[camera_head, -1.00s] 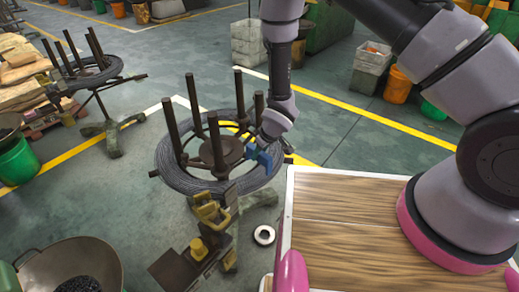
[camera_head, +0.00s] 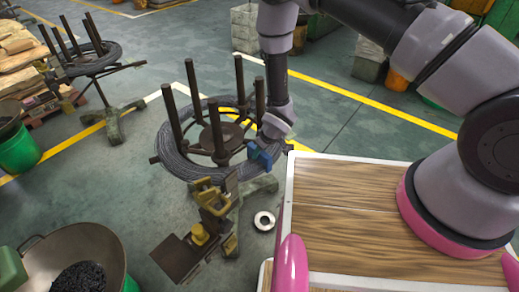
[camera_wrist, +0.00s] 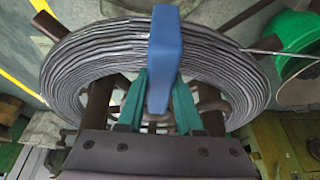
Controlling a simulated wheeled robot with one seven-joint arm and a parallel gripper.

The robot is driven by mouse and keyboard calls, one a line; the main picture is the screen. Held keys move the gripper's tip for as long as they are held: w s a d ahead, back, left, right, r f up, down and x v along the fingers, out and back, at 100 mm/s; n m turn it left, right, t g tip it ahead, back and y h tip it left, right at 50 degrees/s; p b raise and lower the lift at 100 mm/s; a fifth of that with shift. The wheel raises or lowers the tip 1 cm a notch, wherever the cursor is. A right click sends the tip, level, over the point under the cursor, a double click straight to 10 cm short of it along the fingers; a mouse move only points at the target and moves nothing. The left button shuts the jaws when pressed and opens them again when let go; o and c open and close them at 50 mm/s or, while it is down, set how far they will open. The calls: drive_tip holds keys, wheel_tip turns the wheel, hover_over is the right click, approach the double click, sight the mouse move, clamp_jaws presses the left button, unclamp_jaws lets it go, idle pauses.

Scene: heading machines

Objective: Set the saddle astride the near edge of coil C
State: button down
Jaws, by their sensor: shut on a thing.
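The saddle is a blue block (camera_head: 261,156), held at the right side of the wire coil (camera_head: 176,163) on the middle stand. No letter shows on this coil. In the wrist view the blue saddle (camera_wrist: 165,45) stands upright between the teal fingers, crossing in front of the grey wound wire (camera_wrist: 100,58). My gripper (camera_wrist: 158,88) is shut on it; in the head view my gripper (camera_head: 264,145) hangs at the coil's right rim. The saddle's underside is hidden, so I cannot tell whether it touches or straddles the coil.
Tall brown posts (camera_head: 241,85) rise inside the coil, close to my gripper. A wooden-topped table (camera_head: 345,185) lies to the right. A yellow-and-dark fixture (camera_head: 200,235) stands in front of the coil, beside a large pan (camera_head: 105,240). Another coil stand (camera_head: 88,65) is at back left.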

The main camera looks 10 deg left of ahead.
drive_tip(key=shift+f, duration=0.2)
drive_tip(key=shift+c, duration=2.4)
unclamp_jaws()
drive_tip(key=v, duration=1)
drive_tip(key=shift+d+r, duration=0.1)
drive_tip(key=shift+r, duration=0.1)
wheel_tip(320, 180, up, 7)
drive_tip(key=shift+r, duration=0.15)
